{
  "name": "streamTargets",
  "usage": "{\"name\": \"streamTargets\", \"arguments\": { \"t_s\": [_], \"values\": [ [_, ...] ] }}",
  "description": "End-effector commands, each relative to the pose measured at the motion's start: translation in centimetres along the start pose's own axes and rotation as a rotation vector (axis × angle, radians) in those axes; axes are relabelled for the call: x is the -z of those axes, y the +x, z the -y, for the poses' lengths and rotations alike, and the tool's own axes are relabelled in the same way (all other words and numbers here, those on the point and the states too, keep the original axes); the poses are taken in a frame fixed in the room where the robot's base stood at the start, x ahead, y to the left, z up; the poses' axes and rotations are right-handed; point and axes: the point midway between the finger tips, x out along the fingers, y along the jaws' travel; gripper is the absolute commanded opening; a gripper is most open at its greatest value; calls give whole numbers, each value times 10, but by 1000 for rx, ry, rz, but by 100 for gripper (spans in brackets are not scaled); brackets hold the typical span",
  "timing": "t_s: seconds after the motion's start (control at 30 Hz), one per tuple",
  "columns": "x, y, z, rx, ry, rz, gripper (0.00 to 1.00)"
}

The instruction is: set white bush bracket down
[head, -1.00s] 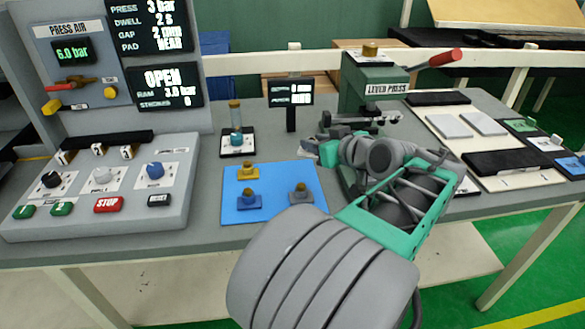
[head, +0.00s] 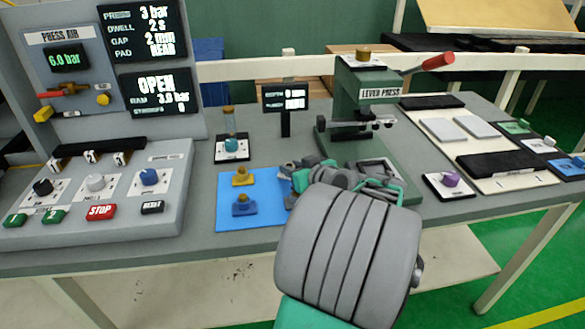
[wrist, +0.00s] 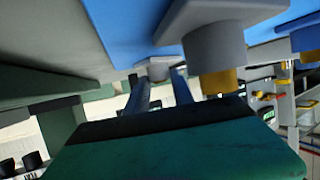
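My gripper (wrist: 160,88) is low over the right part of the blue mat (head: 222,190). In the wrist view, its two fingers stand on either side of a small pale grey-white piece, which I take as the white bush bracket (wrist: 157,68). The fingers look closed on its round part; its flange is at or just off the surface, and I cannot tell which. A grey bracket with a gold bush (wrist: 215,45) is close beside the fingers. My arm hides the mat's right side in the head view.
The green lever press (head: 365,105) stands behind and right of my gripper. A bush stand (head: 232,145) and a small display (head: 286,97) are behind the mat. The control console (head: 100,195) is left. A purple knob (head: 450,179) on a white plate is right.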

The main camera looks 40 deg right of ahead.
Motion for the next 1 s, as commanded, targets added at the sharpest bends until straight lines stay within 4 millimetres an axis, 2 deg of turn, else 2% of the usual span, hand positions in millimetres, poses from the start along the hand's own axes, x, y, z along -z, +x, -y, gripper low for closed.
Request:
{"name": "streamTargets", "arguments": {
  "t_s": [0.03, 0.23, 0.47, 0.57, 0.67, 0.9, 1.0],
  "values": [
    [1, 0, 0, 0, 0, 0, 33],
    [1, 0, 0, 0, 0, 0, 49],
    [1, -1, 0, 0, 0, 0, 50],
    [7, -3, 0, 0, 0, 0, 50],
    [4, -20, -3, -6, 0, -1, 50],
    [4, -83, -3, -10, 1, -1, 50],
    [4, -104, -3, -8, 1, -1, 50]
  ]
}}
